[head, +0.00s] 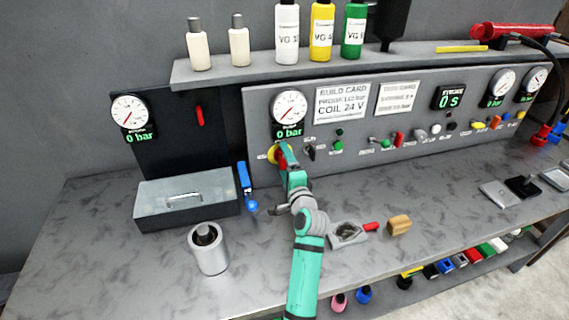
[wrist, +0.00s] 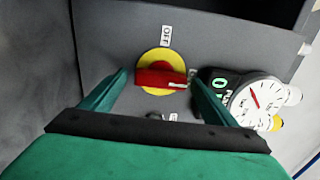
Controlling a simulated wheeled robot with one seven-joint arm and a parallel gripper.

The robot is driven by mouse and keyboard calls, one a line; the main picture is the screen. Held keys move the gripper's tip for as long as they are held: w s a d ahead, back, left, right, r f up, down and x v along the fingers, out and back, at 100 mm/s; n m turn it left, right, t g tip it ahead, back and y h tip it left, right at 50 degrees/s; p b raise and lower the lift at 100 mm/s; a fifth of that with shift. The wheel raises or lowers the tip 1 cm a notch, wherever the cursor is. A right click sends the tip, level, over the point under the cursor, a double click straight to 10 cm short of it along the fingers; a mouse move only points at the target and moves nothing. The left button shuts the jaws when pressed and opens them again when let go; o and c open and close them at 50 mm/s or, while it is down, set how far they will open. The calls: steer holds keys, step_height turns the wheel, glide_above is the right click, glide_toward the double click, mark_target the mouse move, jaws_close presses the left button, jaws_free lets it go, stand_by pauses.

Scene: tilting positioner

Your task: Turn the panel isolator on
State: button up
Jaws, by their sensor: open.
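The panel isolator is a yellow disc (wrist: 153,58) with a red bar handle (wrist: 160,78) on the grey panel; its yellow edge also shows in the head view (head: 271,154). An OFF label (wrist: 166,36) sits beside the disc. In the wrist view the handle lies roughly crosswise, its white mark toward the right end, about a quarter turn from OFF. My gripper (wrist: 158,77) is open, one finger beyond each end of the handle, with no clear contact. In the head view my gripper (head: 282,156) covers much of the isolator.
A gauge (wrist: 255,100) with a green display is close to the right finger. A small black switch (head: 309,152) is right of the isolator.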

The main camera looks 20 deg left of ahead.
steer(key=v, duration=1)
steer(key=shift+s+d, duration=0.25)
steer(key=shift+s, duration=0.05)
